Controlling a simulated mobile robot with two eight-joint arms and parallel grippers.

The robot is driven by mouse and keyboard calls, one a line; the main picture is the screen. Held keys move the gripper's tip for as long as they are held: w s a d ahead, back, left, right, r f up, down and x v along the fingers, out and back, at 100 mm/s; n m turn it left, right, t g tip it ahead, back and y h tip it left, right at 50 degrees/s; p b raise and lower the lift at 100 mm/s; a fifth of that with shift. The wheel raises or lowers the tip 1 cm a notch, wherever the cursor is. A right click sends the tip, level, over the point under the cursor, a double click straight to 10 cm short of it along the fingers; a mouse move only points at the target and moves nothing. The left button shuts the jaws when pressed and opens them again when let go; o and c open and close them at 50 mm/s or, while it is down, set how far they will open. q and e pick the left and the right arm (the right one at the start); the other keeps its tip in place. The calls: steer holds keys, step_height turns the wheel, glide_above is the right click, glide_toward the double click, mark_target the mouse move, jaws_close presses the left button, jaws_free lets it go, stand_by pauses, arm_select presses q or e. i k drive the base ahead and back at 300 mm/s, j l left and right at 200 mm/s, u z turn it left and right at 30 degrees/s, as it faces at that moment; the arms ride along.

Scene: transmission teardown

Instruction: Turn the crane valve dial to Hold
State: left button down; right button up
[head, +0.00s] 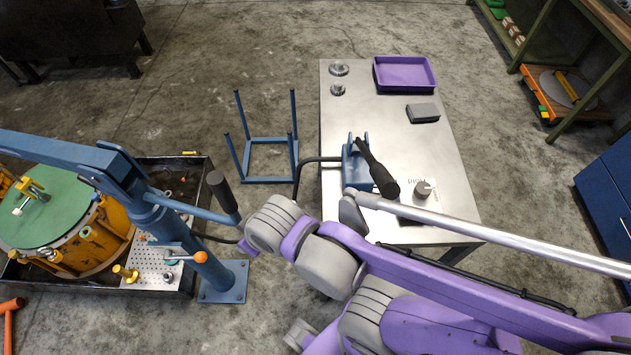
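The valve dial (424,188) is a small grey round knob on a white label plate, near the front right of the steel table. The plate carries small print that seems to include "Hold". Which way the dial points is too small to tell. Beside it, to the left, stands a blue pump unit (356,168) with a thick black handle (376,168) tilted over it. My purple and grey arm crosses the view from the lower right, in front of the table's front edge. No gripper fingers can be made out, and nothing visibly touches the dial.
The steel table (460,205) bears a purple tray (404,75), a grey block (422,113) and small metal parts. A long silver bar (500,225) crosses below the dial. A blue crane (160,220) and blue stand (268,160) are left.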

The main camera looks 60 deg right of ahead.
mark_target(422, 191)
steer(key=z, duration=2.25)
